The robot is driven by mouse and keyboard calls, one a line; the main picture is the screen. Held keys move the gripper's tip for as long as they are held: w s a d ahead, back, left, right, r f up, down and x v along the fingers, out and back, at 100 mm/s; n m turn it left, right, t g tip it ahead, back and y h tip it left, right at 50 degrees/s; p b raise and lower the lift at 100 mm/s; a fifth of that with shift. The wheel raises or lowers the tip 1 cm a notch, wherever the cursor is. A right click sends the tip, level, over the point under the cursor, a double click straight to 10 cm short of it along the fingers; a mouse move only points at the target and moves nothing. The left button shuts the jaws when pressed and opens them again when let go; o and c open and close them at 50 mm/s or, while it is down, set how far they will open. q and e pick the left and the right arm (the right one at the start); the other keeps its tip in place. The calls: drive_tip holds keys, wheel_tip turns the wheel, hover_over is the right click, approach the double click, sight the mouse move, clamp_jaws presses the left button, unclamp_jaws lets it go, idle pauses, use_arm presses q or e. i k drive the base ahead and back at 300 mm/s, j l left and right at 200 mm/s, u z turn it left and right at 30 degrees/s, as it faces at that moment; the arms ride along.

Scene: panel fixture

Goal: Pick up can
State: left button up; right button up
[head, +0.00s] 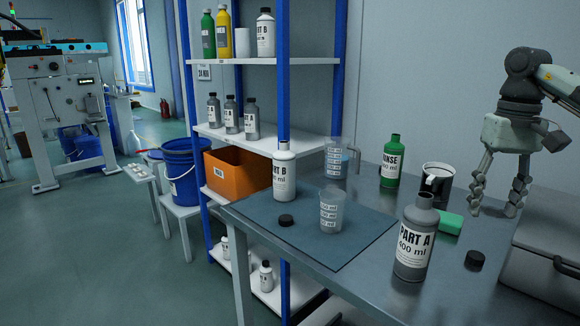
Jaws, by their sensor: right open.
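A dark can-like container (433,196) with a white patch or label stands on the metal table (385,270), left of my right gripper. It is the closest match to a can. My right gripper (494,211) points down over the table's right part, its fingers apart with nothing between them. It is apart from the dark container. My left gripper is not in view.
A green block (449,222) lies by the dark container. A green RINSE bottle (390,160), grey PART A bottle (414,238), white PART B bottle (284,172), clear cup (331,209), clear jug (336,157) and black caps (474,259) stand around. A grey case (550,255) sits right.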

sight(419, 223)
drive_tip(key=k+j, duration=0.75)
